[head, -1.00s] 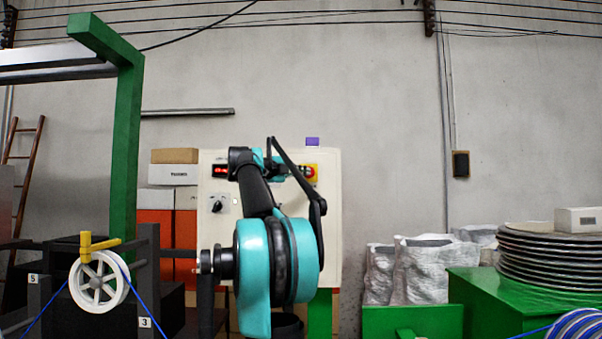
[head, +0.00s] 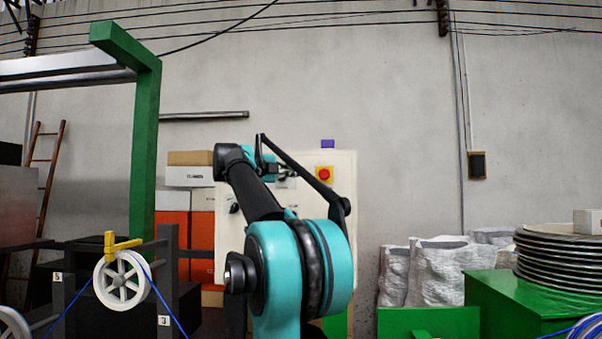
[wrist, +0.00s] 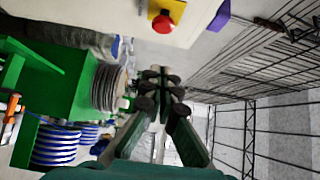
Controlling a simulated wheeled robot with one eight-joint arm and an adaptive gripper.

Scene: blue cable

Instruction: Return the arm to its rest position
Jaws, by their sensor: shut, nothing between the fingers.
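My arm, teal and black, rises in the middle of the head view and folds upward in front of a pale control panel (head: 341,220). My gripper (wrist: 162,95) shows in the wrist view with its two dark fingers together at the tips and nothing between them. In the head view its end is small and partly hidden by my arm links. The panel's red button on a yellow plate (head: 324,175) is just right of my upper arm. The same red button (wrist: 163,22) shows at the top of the wrist view, apart from the fingers.
A white pulley wheel (head: 122,280) with a yellow handle carries blue cable at the left. A green frame (head: 146,150) stands behind it. White sacks (head: 436,272), a green box (head: 535,305) and stacked discs (head: 560,258) are at the right. Boxes (head: 190,177) stand behind my arm.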

